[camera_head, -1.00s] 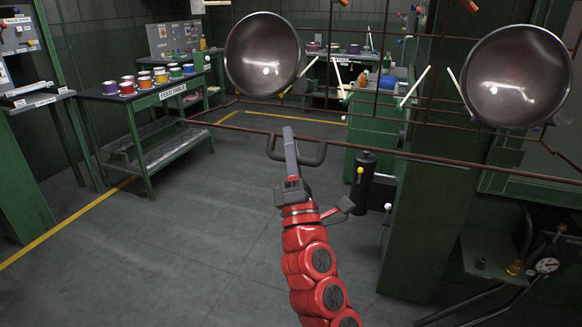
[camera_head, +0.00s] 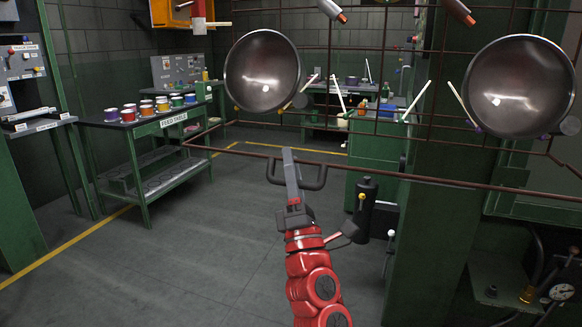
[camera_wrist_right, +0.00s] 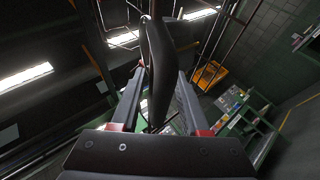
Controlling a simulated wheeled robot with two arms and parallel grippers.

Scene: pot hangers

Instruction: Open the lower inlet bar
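A dark U-shaped bar handle (camera_head: 312,185) sits at the long rusty lower rail (camera_head: 420,181) of the rack, in the middle of the head view. My right gripper (camera_head: 290,160), on a red arm, reaches up to this handle from below. In the right wrist view a thick dark bar (camera_wrist_right: 158,65) stands between the two fingers of my right gripper (camera_wrist_right: 160,95). The fingers are apart, with gaps showing beside the bar, so the grip looks open around it. The head view hides the far finger. My left gripper is not in view.
Two round pans (camera_head: 263,70) and (camera_head: 518,86) hang on the rack above. A green post (camera_head: 410,240) and a black cylinder (camera_head: 364,205) stand to the right. A feed table with cups (camera_head: 160,121) is at the left. The floor between is clear.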

